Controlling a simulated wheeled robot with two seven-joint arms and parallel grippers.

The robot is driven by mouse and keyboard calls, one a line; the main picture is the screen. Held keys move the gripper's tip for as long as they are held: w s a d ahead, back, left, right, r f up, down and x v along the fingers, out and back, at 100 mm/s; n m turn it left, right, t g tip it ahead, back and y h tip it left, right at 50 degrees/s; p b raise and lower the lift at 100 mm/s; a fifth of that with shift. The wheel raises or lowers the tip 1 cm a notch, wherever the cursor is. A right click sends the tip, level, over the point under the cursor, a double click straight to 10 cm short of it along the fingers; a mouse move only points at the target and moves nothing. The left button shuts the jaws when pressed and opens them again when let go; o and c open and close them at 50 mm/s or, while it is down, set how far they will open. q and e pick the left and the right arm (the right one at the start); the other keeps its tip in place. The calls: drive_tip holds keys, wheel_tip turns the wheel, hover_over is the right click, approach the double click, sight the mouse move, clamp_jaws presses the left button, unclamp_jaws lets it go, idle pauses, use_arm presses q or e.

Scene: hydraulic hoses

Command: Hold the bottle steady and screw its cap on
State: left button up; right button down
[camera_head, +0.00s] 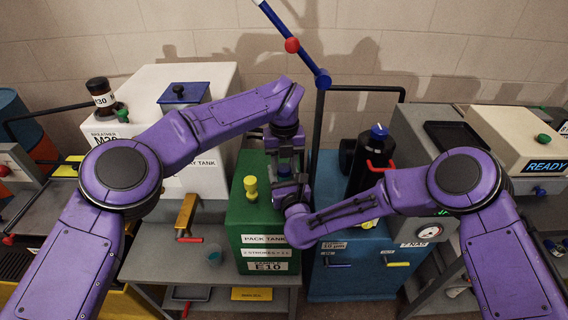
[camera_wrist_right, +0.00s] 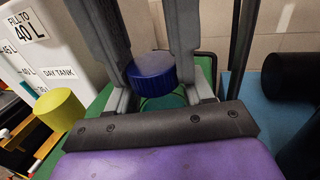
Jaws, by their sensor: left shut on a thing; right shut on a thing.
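A round dark-blue cap (camera_wrist_right: 152,72) shows in the right wrist view, with a greenish body (camera_wrist_right: 164,101) just below it, probably the bottle. My left gripper (camera_head: 285,165) points down from above, over the green tank, its long fingers on either side of the cap. My right gripper (camera_wrist_right: 162,98) reaches in level and lower, its fingers on either side of the greenish body. Both are shut on what they hold. In the head view the bottle is mostly hidden by my grippers. I cannot tell whether the cap's threads are engaged.
The green pack tank (camera_head: 266,240) stands under my grippers, with a yellow knob (camera_head: 250,188) on its top. A blue cabinet (camera_head: 345,268) and a black cylinder (camera_head: 357,165) are at right.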

use_arm(q)
drive_tip(key=m, duration=0.9)
drive_tip(key=shift+m, duration=0.3)
drive_tip(key=m, duration=0.5)
drive_tip(key=shift+m, duration=0.4)
drive_tip(key=m, duration=0.4)
drive_tip(key=o, duration=1.3)
drive_tip(key=shift+c, duration=0.2)
wheel_tip(320, 180, up, 12)
drive_tip(key=shift+w+a, duration=0.1)
use_arm(e)
drive_tip(key=shift+c, duration=1.7)
unclamp_jaws()
